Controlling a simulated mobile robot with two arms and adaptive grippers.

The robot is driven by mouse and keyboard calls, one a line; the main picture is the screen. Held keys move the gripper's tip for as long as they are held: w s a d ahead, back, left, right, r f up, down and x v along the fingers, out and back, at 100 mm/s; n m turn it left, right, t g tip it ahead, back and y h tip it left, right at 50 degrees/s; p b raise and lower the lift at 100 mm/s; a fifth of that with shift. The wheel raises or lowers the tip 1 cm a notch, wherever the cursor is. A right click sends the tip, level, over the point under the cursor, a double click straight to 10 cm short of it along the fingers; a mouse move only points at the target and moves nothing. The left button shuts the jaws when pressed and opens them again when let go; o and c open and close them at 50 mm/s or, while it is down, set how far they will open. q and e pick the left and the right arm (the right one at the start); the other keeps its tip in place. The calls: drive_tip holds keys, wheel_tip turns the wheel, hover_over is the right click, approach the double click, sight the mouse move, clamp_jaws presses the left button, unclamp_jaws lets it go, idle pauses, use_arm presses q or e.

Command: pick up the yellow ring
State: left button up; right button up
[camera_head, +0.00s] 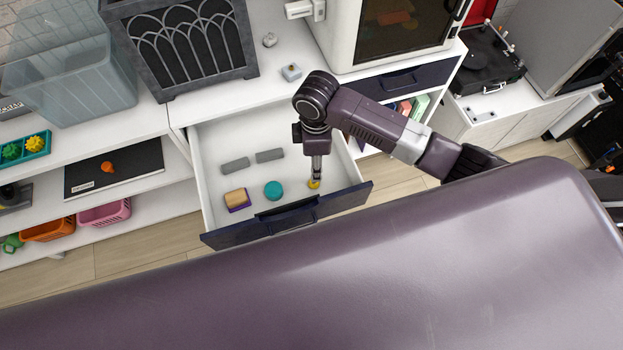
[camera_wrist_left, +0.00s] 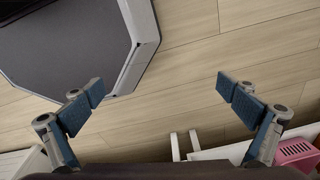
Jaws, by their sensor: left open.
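The yellow ring (camera_head: 314,184) lies in the open white drawer (camera_head: 225,138), near its dark front panel. My right gripper (camera_head: 316,178) points down into the drawer right at the ring and hides part of it. I cannot tell whether its fingers are around the ring or just above it, nor whether they are open or shut. My left gripper (camera_wrist_left: 162,90) shows only in the left wrist view, open and empty over the wooden floor.
The drawer also holds a teal disc (camera_head: 273,190), a tan and purple block (camera_head: 237,198) and two grey bars (camera_head: 270,155). The drawer's dark front (camera_head: 345,199) stands close to the ring. A pink basket (camera_wrist_left: 295,150) is low at the right in the left wrist view.

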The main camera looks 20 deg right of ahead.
drive_tip(key=b, duration=0.4)
hover_over(314, 184)
wheel_tip(314, 184, down, 5)
wheel_tip(314, 184, down, 6)
drive_tip(key=shift+f+p, duration=0.25)
drive_tip(key=shift+p, duration=0.05)
drive_tip(key=shift+f, duration=0.45)
use_arm(q)
drive_tip(key=shift+s+f, duration=0.15)
drive_tip(key=shift+f, duration=0.95)
drive_tip(key=shift+s+f, duration=0.1)
drive_tip(key=shift+f, duration=1)
use_arm(e)
drive_tip(key=c, duration=0.9)
